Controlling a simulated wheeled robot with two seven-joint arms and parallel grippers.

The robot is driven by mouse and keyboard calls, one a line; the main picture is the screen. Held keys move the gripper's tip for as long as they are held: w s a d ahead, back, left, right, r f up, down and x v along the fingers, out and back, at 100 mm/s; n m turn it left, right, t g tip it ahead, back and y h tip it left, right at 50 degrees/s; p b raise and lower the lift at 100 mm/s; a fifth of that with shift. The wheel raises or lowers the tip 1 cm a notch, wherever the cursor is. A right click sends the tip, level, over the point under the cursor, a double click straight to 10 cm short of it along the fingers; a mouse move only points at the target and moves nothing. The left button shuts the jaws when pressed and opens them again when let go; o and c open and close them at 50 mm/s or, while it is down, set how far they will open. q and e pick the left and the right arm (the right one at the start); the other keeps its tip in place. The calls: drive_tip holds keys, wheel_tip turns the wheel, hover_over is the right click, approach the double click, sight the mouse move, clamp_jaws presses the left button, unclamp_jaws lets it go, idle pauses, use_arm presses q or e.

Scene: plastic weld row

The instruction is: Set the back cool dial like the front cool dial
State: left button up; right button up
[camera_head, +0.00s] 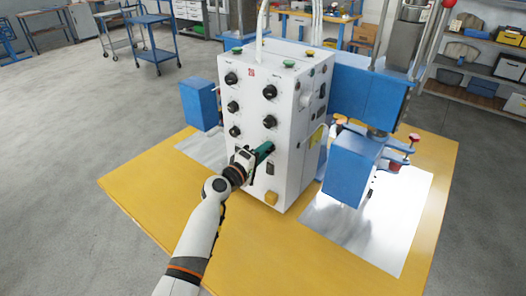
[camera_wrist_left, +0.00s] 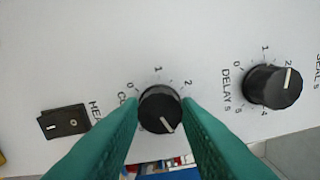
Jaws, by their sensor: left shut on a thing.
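A white control box (camera_head: 283,178) stands in the head view with two columns of black dials on its face. My left gripper (camera_head: 264,150) reaches the lowest dial of the right column. In the left wrist view its teal fingers (camera_wrist_left: 160,135) are shut on a black dial (camera_wrist_left: 160,107), whose label is partly covered and starts with "CO". Its white pointer aims down and to the right, past the visible 0, 1 and 2 marks. The lowest left-column dial (camera_head: 235,131) is free; its pointer and label are too small to read. My right gripper is out of view.
A delay dial (camera_wrist_left: 272,87) sits beside the held dial, pointing up and right near 2. A rocker switch (camera_wrist_left: 65,122) is on the other side. Blue machine arms (camera_head: 354,168) flank the box on a yellow table (camera_head: 135,190). A yellow button (camera_head: 271,198) sits low on the box.

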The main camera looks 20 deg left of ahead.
use_arm(q)
drive_tip(key=shift+n+p, duration=1.15)
drive_tip(key=shift+n, duration=2.65)
drive_tip(key=o, duration=1)
drive_tip(key=shift+c, duration=0.2)
drive_tip(key=b+v, duration=0.2)
drive_tip(key=v, duration=1)
